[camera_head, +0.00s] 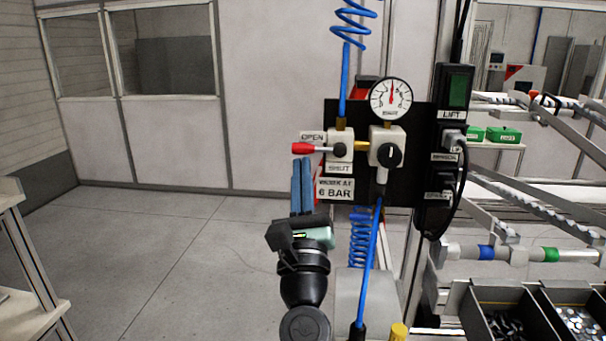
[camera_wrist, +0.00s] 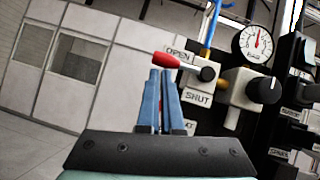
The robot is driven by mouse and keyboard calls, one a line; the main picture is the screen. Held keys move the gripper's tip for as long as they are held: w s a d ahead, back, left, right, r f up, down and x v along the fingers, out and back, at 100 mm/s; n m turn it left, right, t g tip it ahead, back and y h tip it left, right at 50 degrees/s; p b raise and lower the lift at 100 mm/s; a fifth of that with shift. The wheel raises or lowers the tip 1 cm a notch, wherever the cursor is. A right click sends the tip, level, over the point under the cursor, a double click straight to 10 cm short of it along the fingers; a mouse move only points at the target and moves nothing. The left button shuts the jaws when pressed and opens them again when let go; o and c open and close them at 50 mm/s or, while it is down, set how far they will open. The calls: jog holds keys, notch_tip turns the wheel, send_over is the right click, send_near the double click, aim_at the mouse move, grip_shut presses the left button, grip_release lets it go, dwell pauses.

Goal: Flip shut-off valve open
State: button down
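The shut-off valve (camera_head: 340,148) is on a black panel, with a lever ending in a red grip (camera_head: 303,148). The lever lies about level, pointing left, between the OPEN label (camera_head: 312,136) above and the SHUT label (camera_head: 339,168) below. In the wrist view the red grip (camera_wrist: 165,61) is just beyond my fingertips. My gripper (camera_head: 302,163) points up from below, its two blue fingers close together with nothing seen between them. In the wrist view its fingertips (camera_wrist: 161,73) sit just under the grip; whether they touch it I cannot tell.
A pressure gauge (camera_head: 391,98) and a regulator with a black knob (camera_head: 389,153) are right of the valve. Blue air hoses (camera_head: 345,80) run above and below the panel. Metal rails and parts bins (camera_head: 500,315) stand at right. Floor at left is clear.

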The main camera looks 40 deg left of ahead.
jog(key=shift+s+a, duration=0.1)
jog(key=shift+a, duration=0.05)
jog(key=s+d+f+b, duration=0.5)
jog(key=s+f+b, duration=0.1)
jog(key=f, duration=0.3)
jog(key=shift+s+d+f+b, duration=0.2)
jog(key=shift+s+f+b, duration=0.1)
jog(key=shift+s, duration=0.4)
jog(key=d+r+n+t, duration=0.3)
jog(key=d+r+n, duration=0.9)
jog(key=r+n, duration=0.45)
jog(key=s+d+r+n+t+h, duration=0.2)
jog(key=d+r+n+t+h, duration=0.1)
jog(key=d+h, duration=0.5)
jog(key=s+d+r+n+t+h, duration=0.3)
jog(key=d+r+n+h, duration=0.2)
jog(key=d+h, duration=0.3)
jog(key=shift+s+d, duration=0.25)
jog(key=shift+d, duration=0.55)
